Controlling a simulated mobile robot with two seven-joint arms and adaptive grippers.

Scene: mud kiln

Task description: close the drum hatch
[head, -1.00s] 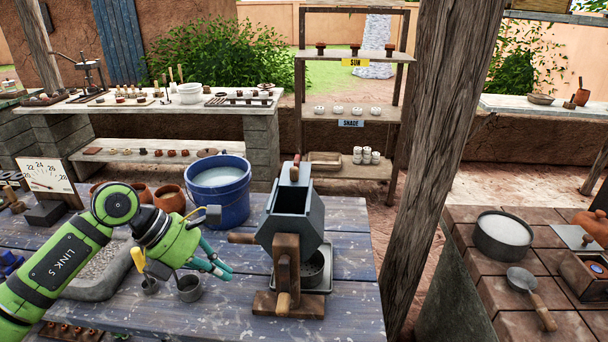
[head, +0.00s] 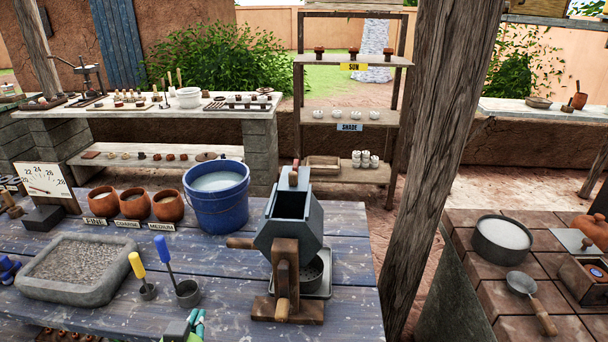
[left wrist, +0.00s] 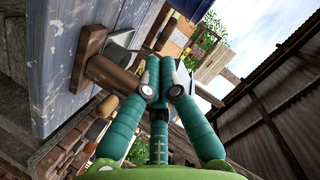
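The dark grey drum (head: 290,232) sits in a wooden stand (head: 286,275) on the blue-grey table, with its top opening uncovered. The hatch (head: 293,179) stands raised at the back of the opening, with a reddish-brown handle on it. My left gripper (head: 198,320) is at the bottom edge of the head view, left of and nearer than the drum stand, mostly cut off. In the left wrist view its teal fingers (left wrist: 160,68) come together at the tips with nothing visible between them. A wooden part (left wrist: 115,75), seemingly of the stand, is left of the fingers there. My right gripper is not seen.
A blue bucket (head: 217,200) stands left of the drum. Two small cups with yellow-handled (head: 138,270) and blue-handled (head: 164,255) tools stand near a stone tray (head: 75,270). Clay pots (head: 135,204) line the back. A wooden post (head: 437,150) rises right of the table.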

